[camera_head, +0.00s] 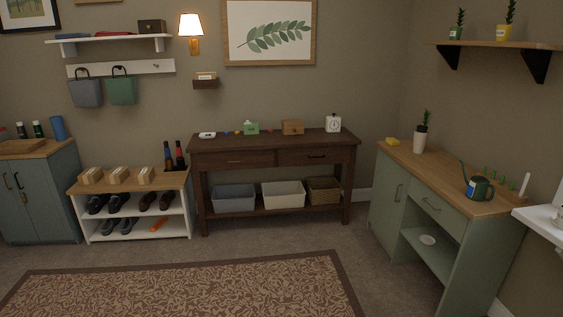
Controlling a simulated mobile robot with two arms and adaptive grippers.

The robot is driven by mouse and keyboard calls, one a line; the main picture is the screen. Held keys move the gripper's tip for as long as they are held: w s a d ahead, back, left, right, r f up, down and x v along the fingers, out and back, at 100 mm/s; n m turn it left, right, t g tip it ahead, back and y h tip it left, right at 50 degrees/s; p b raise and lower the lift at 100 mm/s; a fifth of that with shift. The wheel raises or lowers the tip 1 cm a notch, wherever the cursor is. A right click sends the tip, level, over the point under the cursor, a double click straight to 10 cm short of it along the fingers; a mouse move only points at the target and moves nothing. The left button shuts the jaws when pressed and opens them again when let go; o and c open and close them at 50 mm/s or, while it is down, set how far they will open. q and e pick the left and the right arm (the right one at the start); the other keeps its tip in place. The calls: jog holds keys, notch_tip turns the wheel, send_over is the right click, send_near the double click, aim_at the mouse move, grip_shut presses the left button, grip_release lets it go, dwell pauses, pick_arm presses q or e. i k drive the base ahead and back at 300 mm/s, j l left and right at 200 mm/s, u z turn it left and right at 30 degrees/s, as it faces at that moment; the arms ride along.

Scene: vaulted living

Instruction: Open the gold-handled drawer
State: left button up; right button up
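A dark wood console table (201,180) stands against the back wall. Its left drawer (222,160) has a thin handle (237,162) that looks gold or brass, and the drawer is shut. Its right drawer (296,158) has a dark handle (316,156) and is also shut. Neither of my grippers shows in the head view. The table is some way off, beyond the rug.
A patterned rug (180,290) lies on open floor before the table. A shoe rack (80,215) and blue-grey cabinet (40,215) stand left. A green desk (385,210) with a drawer stands right. A white ledge (540,222) juts in at the right edge.

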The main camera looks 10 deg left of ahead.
aim_at(236, 154)
jog(key=i+j+u, duration=0.25)
jog(key=i, duration=0.85)
jog(key=i+j+u, duration=0.1)
jog(key=i+u, duration=0.2)
jog(key=i, duration=0.8)
